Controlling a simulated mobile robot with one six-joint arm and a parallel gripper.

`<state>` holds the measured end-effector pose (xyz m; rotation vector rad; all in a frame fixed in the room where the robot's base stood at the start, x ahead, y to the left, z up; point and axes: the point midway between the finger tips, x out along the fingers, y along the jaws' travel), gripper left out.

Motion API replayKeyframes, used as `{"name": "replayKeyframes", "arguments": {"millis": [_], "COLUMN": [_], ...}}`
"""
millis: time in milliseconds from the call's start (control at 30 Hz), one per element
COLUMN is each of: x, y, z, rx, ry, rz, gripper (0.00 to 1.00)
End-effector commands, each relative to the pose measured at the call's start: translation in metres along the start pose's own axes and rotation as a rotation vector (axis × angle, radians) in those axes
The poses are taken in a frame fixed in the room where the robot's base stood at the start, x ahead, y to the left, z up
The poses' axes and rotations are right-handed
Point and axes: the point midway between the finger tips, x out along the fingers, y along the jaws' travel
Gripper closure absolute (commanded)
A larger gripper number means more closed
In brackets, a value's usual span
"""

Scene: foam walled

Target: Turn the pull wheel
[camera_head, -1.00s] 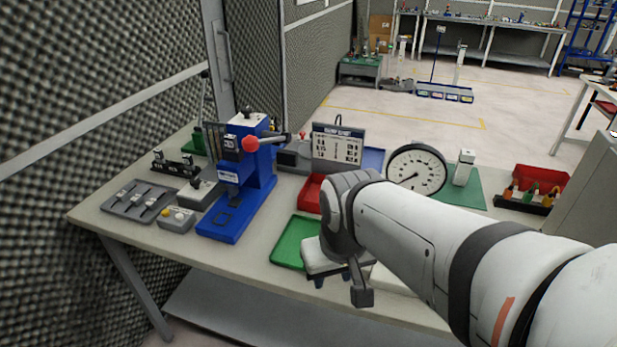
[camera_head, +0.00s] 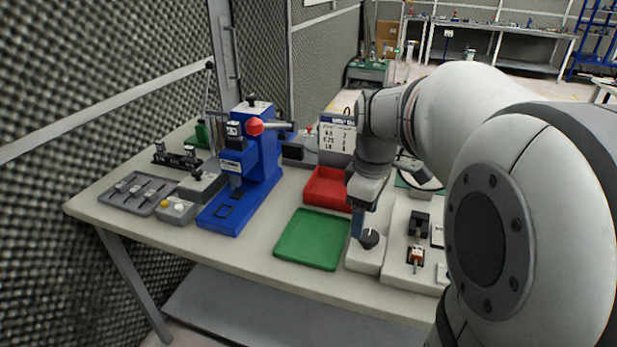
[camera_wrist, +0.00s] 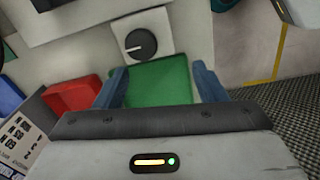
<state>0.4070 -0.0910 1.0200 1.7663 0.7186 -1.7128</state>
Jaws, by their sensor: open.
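A dark round knob (camera_head: 370,239) with a pale pointer mark, the wheel-like part near my gripper, sits on a light grey block at the front of the bench. In the wrist view the knob (camera_wrist: 141,43) is beyond my fingertips, apart from them. My gripper (camera_head: 358,223) points down just beside the knob in the head view; only one blue finger shows clearly there. In the wrist view my gripper (camera_wrist: 161,78) is open, with its two blue fingers wide apart and nothing between them but the view of the green tray.
The green tray (camera_head: 310,240) lies left of the knob block, and a red tray (camera_head: 327,190) is behind it. A blue press (camera_head: 245,165) with a red-ended lever stands further left. Right of the knob is a pale panel (camera_head: 398,262) with small fittings. My arm hides the bench's right side.

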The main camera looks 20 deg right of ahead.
Motion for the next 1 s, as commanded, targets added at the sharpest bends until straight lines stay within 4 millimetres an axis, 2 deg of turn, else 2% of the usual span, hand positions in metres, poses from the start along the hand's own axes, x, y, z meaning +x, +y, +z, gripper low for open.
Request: {"name": "replayKeyframes", "arguments": {"millis": [33, 100, 233, 700, 1000], "x": [0.008, 0.009, 0.013, 0.078, 0.087], "y": [0.011, 0.021, 0.029, 0.027, 0.027], "z": [0.002, 0.005, 0.007, 0.008, 0.008], "rx": [-0.045, -0.104, -0.163, -0.171, -0.171], "ry": [-0.006, -0.011, -0.015, -0.015, -0.014], "rz": [-0.011, -0.023, -0.035, -0.037, -0.035], "gripper": [0.36, 0.36, 0.36, 0.36, 0.36]}}
